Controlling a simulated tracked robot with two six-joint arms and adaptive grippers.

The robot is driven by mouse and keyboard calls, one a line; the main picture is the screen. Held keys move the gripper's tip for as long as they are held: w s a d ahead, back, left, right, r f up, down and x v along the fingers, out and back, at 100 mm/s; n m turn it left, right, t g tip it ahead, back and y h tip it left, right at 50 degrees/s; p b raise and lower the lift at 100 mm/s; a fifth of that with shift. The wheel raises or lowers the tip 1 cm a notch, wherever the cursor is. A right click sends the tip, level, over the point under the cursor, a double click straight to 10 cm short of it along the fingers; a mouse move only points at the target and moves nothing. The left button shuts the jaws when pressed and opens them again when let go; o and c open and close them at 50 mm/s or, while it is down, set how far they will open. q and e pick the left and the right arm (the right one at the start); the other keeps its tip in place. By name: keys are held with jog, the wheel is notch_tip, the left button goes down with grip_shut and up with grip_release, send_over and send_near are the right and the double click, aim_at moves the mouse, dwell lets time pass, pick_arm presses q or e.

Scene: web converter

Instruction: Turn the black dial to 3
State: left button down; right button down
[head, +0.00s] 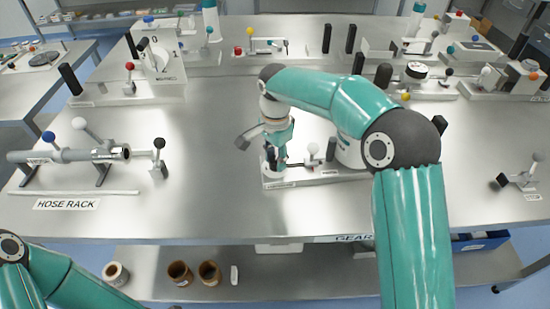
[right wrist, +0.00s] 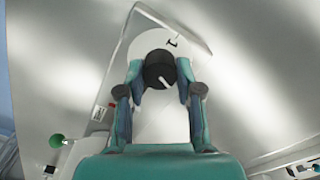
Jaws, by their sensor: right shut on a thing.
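The black dial (right wrist: 159,66) shows in the right wrist view as a round black knob with a white pointer line aimed down and to the right. It sits on a white plate (right wrist: 150,42). My right gripper (right wrist: 159,82) has its two fingers on either side of the dial, shut on it. In the head view my right gripper (head: 275,158) points down over a white-based fixture (head: 318,179) at the middle of the bench; the dial is hidden there by the gripper. No scale numbers can be read. Only my left arm's links show at the lower left.
A hose rack fixture (head: 70,155) with levers stands at the left. Several fixtures with knobs and levers line the back and right. The steel bench (head: 210,200) is clear in front of and left of my right gripper.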

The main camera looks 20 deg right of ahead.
aim_at(275, 160)
jog(key=shift+m, duration=0.6)
jog(key=c, duration=0.8)
grip_release()
jog(key=shift+o, duration=0.2)
notch_tip(275, 160, up, 12)
jog(key=shift+f, duration=0.1)
